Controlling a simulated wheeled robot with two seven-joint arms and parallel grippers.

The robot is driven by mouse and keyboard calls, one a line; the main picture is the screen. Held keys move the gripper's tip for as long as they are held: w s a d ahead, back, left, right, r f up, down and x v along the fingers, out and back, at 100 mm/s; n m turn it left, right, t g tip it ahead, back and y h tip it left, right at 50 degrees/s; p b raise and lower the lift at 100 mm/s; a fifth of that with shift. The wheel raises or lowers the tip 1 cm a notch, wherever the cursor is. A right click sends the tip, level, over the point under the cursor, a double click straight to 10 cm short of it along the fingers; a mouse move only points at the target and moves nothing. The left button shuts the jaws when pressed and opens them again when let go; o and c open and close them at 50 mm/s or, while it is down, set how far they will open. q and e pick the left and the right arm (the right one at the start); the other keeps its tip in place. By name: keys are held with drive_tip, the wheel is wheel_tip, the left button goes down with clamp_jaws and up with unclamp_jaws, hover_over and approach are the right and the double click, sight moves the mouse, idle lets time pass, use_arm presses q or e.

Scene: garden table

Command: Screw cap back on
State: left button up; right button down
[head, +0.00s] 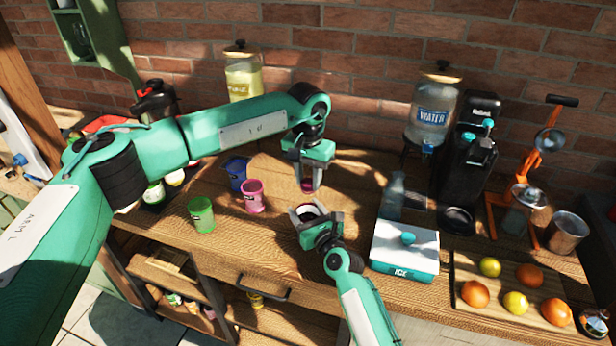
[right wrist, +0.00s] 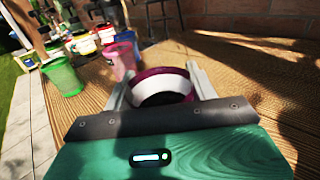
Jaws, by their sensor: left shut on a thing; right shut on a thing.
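My left gripper (head: 308,168) points down over the middle of the table, shut on a small dark pink piece, likely the cap (head: 309,186). Below it, my right gripper (head: 308,216) is shut around a round container with a pale rim (head: 312,209), standing on or just above the table. In the right wrist view the container (right wrist: 162,88) shows a maroon and white band between the two fingers (right wrist: 160,90). In the head view the cap is above the container with a visible gap between them. Whether they are exactly lined up I cannot tell.
A pink cup (head: 253,197), a green cup (head: 201,215) and a blue cup (head: 237,172) stand to the left. A white and teal ice box (head: 404,250) and a clear bottle (head: 393,196) stand to the right. A fruit board (head: 470,265) lies farther right.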

use_arm(q)
drive_tip(key=m, duration=0.2)
drive_tip(key=shift+m, duration=0.4)
drive_tip(key=o, duration=0.9)
drive_tip(key=shift+r, duration=2.25)
drive_tip(key=shift+c, duration=0.2)
